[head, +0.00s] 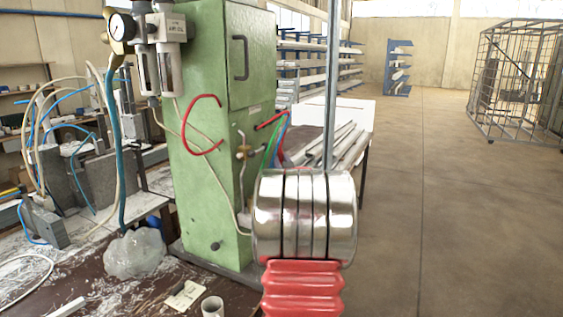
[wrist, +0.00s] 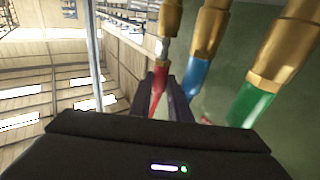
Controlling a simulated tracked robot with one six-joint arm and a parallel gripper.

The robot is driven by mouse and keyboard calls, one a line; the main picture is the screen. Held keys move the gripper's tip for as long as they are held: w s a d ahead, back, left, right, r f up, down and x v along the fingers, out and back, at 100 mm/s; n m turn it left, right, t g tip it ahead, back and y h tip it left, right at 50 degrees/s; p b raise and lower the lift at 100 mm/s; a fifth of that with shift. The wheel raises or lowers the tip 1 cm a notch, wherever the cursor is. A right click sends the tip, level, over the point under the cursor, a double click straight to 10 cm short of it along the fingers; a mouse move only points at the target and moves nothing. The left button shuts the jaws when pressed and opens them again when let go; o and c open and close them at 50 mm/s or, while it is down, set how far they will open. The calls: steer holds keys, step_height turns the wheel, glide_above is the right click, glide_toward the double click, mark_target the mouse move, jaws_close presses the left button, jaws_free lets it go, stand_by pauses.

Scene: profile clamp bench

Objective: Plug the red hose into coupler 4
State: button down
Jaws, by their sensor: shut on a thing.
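In the wrist view my gripper (wrist: 161,84) has its dark fingers shut on the red hose (wrist: 159,76). A silver end piece (wrist: 162,48) on this hose points at a brass coupler (wrist: 171,18) and appears to meet it. I cannot tell whether it is seated. A brass coupler with a blue hose (wrist: 197,76) and one with a green hose (wrist: 250,105) are to the right. No coupler number is readable. In the head view my arm hides the gripper. A red hose (head: 270,121) shows at the cabinet's right side.
The green cabinet (head: 212,150) stands on the bench, with a gauge (head: 121,27) at upper left. A red hose loop (head: 186,128) hangs on its front. Metal profiles (head: 345,145) lie on a table behind. A wire cage (head: 520,85) stands far right; the floor before it is clear.

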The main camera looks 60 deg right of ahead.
steer(key=shift+g+y, duration=0.4)
steer(key=shift+g, duration=0.2)
step_height(320, 180, down, 6)
steer(key=shift+r, duration=0.2)
steer(key=shift+f, duration=0.15)
steer(key=c, duration=1.7)
jaws_free()
steer(key=shift+o, duration=0.7)
steer(key=shift+w, duration=0.15)
steer(key=shift+a, duration=0.2)
steer(key=v, duration=0.8)
steer(key=shift+s+r, duration=0.3)
steer(key=shift+s, duration=0.15)
steer(key=shift+a, duration=0.1)
